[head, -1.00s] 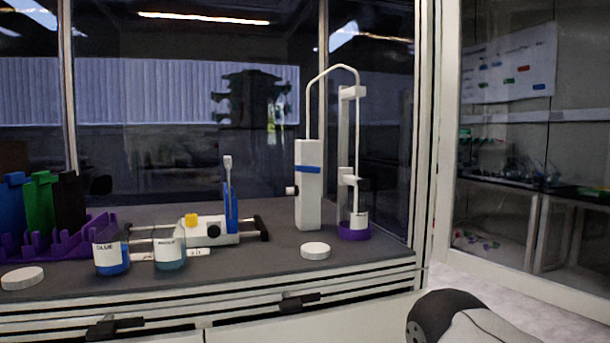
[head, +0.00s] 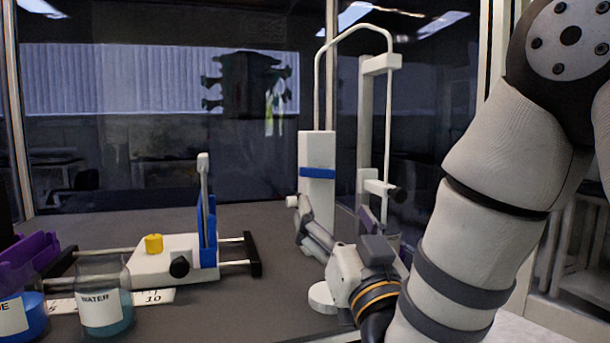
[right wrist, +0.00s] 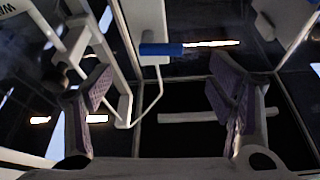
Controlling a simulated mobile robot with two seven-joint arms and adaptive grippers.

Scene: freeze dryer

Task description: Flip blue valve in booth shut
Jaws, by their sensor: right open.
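The blue valve (head: 317,173) is a short blue bar lying level across the upper part of a white upright block (head: 317,150). In the right wrist view the blue bar (right wrist: 161,50) lies level near the top centre, ahead of the fingers. My right gripper (head: 335,213) is in front of the block, just below the blue bar, with its fingers spread. In the right wrist view its purple-padded fingers (right wrist: 165,100) stand wide apart with nothing between them. The bar appears apart from both fingers. My left gripper is not in view.
A white stand (head: 366,120) with a thin curved tube rises right of the block. A white disc (head: 322,298) lies below my gripper. Bare bench lies between device and block.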

